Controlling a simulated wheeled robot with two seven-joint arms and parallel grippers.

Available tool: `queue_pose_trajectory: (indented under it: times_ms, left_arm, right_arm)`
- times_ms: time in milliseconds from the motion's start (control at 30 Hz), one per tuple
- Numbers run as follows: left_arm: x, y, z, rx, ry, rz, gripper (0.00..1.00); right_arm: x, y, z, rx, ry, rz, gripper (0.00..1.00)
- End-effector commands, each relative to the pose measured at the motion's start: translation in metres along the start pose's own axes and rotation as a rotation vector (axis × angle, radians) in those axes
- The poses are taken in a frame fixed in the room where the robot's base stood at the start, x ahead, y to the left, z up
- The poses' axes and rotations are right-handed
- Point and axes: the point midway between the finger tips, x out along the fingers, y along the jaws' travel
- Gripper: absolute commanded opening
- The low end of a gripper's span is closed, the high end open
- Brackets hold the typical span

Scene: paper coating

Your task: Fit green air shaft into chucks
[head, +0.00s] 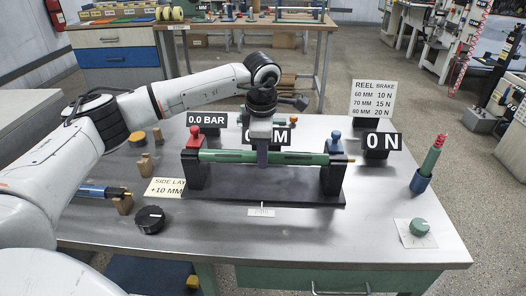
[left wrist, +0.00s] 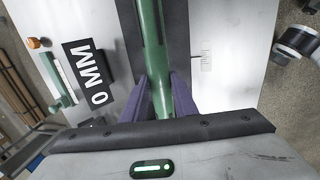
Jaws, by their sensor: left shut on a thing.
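The green air shaft (head: 220,156) lies level and crosswise above the black base plate (head: 225,193). It spans from the black left chuck (head: 194,169) with a red knob (head: 194,137) to the black right chuck (head: 333,176) with a blue knob (head: 335,143). Its thin right tip reaches the right chuck. I cannot tell whether its ends sit inside the chucks or only at them. My left gripper (head: 263,160) points down, with purple fingers shut around the shaft's middle. The left wrist view shows the shaft (left wrist: 150,40) between both fingers (left wrist: 162,98). My right gripper is not in view.
Signs stand behind: 0.0 BAR (head: 207,120), a partly hidden MM sign (head: 282,137) and 0 N (head: 382,141). A blue shaft (head: 97,191), wooden stands and a black knob (head: 150,219) are at left.

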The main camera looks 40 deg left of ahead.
Motion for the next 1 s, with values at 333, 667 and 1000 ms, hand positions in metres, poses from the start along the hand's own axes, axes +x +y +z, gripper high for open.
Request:
queue_pose_trajectory:
  times_ms: [333, 667, 1000]
  left_arm:
    - [0.005, 0.000, 0.001, -0.001, -0.004, 0.004, 0.31]
    - [0.008, -0.002, -0.001, 0.001, 0.002, -0.002, 0.48]
    - [-0.024, 0.000, 0.000, 0.000, -0.002, 0.004, 0.48]
  right_arm:
    - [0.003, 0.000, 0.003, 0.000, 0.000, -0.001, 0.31]
    - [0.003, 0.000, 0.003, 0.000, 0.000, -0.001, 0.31]
    - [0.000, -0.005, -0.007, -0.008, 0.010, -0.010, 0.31]
